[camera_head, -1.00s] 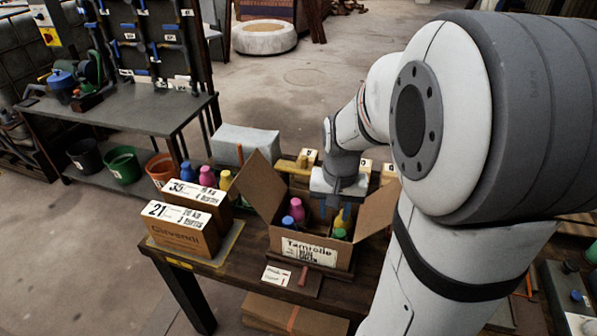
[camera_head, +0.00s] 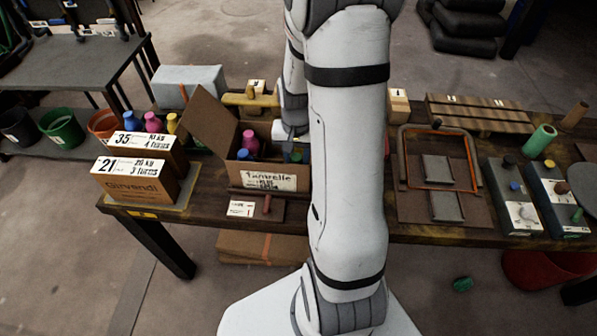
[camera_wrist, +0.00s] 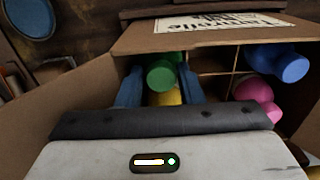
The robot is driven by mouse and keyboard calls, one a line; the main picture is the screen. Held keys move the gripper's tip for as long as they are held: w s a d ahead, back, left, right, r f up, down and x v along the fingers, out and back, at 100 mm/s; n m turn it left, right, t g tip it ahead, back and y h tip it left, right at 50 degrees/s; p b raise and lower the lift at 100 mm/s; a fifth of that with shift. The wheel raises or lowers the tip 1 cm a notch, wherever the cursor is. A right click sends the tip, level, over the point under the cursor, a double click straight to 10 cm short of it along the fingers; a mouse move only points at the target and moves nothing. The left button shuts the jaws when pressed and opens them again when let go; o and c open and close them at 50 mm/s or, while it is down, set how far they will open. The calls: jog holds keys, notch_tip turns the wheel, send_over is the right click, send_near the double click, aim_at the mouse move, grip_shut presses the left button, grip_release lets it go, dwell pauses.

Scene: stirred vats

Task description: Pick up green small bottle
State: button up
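The green small bottle (camera_wrist: 163,74) is in the open cardboard box (camera_wrist: 215,38), near the wall with the label. In the wrist view my gripper (camera_wrist: 162,86) reaches into the box with its two blue fingers apart, one on each side of the green bottle. The fingers are open; I cannot tell whether either touches it. A yellow bottle (camera_wrist: 167,98) shows partly beside the green one, between the fingers. Pink (camera_wrist: 257,97) and blue (camera_wrist: 280,62) bottles lie in other compartments. In the head view my arm hides most of the gripper and the box's right side.
Thin dividers part the box, and its flaps stand open. Two labelled cartons (camera_head: 135,180) stand left of it on the table. A framed tray (camera_head: 440,205), grey units (camera_head: 520,205) and a green cylinder (camera_head: 539,141) are to the right.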

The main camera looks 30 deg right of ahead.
grip_shut()
dwell(0.3)
jog(key=shift+r, duration=0.1)
